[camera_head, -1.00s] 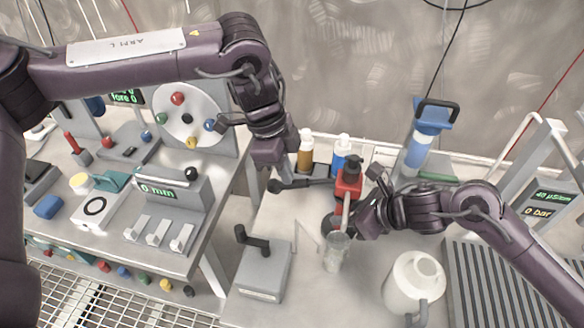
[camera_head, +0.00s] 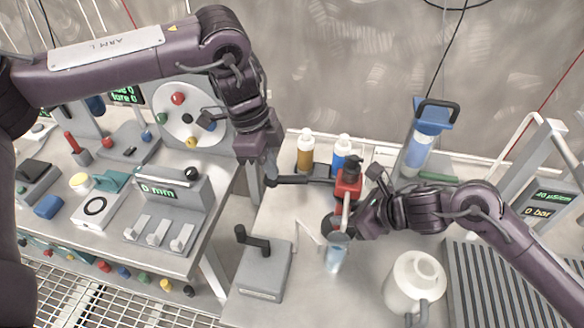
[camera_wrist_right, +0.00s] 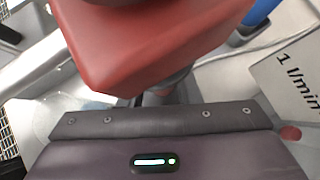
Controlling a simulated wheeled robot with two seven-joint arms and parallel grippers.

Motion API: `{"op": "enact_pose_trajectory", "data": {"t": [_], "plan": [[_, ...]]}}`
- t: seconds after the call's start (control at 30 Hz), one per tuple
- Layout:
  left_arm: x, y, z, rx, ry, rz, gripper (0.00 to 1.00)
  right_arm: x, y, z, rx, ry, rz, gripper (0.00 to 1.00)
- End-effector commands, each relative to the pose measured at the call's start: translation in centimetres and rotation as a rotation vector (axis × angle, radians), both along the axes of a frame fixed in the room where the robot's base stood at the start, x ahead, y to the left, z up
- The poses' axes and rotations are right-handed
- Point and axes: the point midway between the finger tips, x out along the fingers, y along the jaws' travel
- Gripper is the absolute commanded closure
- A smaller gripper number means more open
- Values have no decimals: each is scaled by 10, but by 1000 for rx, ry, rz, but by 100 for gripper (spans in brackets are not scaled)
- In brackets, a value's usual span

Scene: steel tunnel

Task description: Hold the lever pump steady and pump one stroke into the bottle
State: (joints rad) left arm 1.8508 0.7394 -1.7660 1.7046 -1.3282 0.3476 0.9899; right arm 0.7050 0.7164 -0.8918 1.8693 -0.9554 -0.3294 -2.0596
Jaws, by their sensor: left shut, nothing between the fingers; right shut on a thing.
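The lever pump (camera_head: 348,186) is a red block with a dark top and a pale spout pointing down and forward. Its dark lever (camera_head: 303,180) sticks out to the left. The small clear bottle (camera_head: 335,258) stands under the spout and looks bluish inside. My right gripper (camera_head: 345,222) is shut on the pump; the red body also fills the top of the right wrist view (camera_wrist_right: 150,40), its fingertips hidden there. My left gripper (camera_head: 270,178) is shut and empty, pointing down at the lever's left end; whether it touches is unclear.
An amber bottle (camera_head: 305,152) and a blue bottle (camera_head: 341,152) stand behind the pump. A grey box with a dark handle (camera_head: 262,268) is front left, a white jug (camera_head: 413,285) front right. A blue-topped cylinder (camera_head: 424,140) stands back right.

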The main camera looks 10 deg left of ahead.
Motion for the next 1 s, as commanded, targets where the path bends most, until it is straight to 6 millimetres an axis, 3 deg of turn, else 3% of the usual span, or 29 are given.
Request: {"op": "enact_pose_trajectory", "data": {"t": [0.23, 0.5, 0.7, 1.0], "plan": [[1, 4, 17, -2, -3, 1, 100, 0, 0, 0, -1, 0, 0, 97], [1, 18, 73, 1, -6, 0, 100, 0, 0, 0, -1, 0, -1, 97], [1, 26, 101, 2, -4, 0, 100, 0, -1, 0, -2, -1, -1, 97], [1, 30, 116, 0, 0, 0, 100, 1, -1, 0, -2, -1, -1, 97]]}}
